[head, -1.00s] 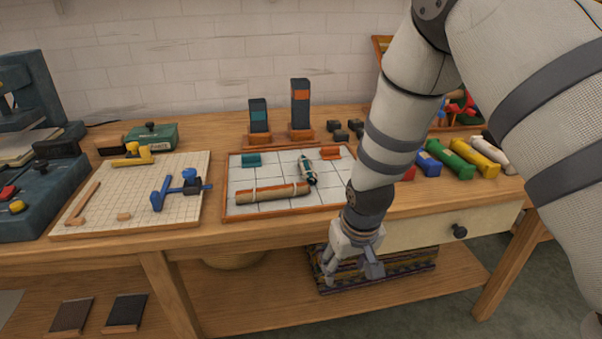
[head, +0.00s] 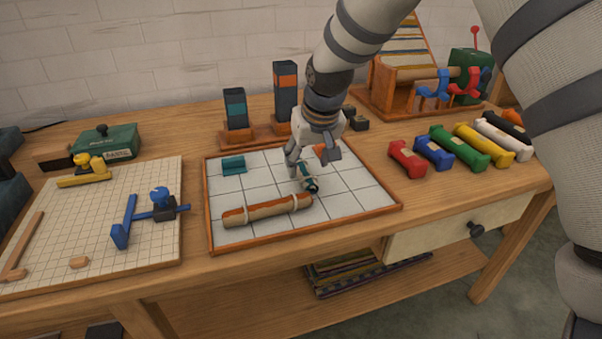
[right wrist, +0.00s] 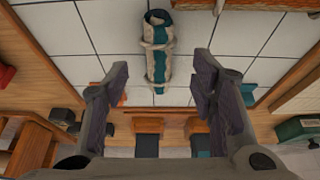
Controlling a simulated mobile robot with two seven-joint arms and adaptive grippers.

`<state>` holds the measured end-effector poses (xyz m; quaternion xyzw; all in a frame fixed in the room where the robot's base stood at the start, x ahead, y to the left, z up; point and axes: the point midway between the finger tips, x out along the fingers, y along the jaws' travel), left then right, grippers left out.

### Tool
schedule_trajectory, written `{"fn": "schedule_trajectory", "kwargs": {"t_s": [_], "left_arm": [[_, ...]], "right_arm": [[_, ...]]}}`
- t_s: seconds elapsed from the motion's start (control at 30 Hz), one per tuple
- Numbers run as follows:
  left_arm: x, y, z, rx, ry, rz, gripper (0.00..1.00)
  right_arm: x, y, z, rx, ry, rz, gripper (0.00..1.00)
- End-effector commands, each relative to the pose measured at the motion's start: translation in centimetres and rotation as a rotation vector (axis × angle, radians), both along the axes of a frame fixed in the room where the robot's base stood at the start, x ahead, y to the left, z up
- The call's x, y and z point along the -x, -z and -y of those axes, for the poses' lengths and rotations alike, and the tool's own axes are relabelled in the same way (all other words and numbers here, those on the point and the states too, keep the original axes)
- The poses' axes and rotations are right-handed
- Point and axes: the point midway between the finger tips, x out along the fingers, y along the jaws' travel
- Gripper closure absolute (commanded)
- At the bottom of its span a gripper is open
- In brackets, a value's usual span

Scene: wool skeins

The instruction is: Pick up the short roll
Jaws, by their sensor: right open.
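The short roll (head: 308,183) lies on the white gridded tray (head: 350,203), right of its middle. It is teal and cream, tied with cords. In the right wrist view the short roll (right wrist: 156,50) lies ahead of and between the two open fingers, apart from both. My right gripper (head: 312,163) is open and empty, over the tray at the far end of the short roll, partly covering it in the head view. A longer orange-brown roll (head: 266,211) lies near the tray's front edge. My left gripper is not in view.
Two upright holders, one with a teal band (head: 236,109) and one with an orange band (head: 285,92), stand behind the tray. Coloured dumbbell-shaped pieces (head: 434,151) lie to its right. A gridded board (head: 95,222) with tools lies to its left.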

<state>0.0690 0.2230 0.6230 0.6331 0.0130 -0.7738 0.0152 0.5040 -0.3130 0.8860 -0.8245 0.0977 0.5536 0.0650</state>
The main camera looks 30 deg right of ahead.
Motion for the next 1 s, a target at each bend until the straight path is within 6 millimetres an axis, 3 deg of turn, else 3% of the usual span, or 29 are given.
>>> {"fn": "schedule_trajectory", "kwargs": {"t_s": [0.27, 0.47, 0.7, 1.0], "left_arm": [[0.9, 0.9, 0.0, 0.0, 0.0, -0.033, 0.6], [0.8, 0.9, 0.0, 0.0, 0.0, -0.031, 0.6], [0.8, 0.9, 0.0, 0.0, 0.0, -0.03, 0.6], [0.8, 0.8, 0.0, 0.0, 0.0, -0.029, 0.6]], "right_arm": [[-1.7, 4.4, 0.7, 0.0, 0.001, -0.004, 0.48], [-2.0, 4.3, 0.8, 0.0, 0.001, 0.005, 0.48], [-2.0, 4.3, 0.8, 0.0, 0.001, 0.005, 0.96], [-2.0, 4.2, 0.7, 0.0, 0.0, 0.005, 1.0]]}}
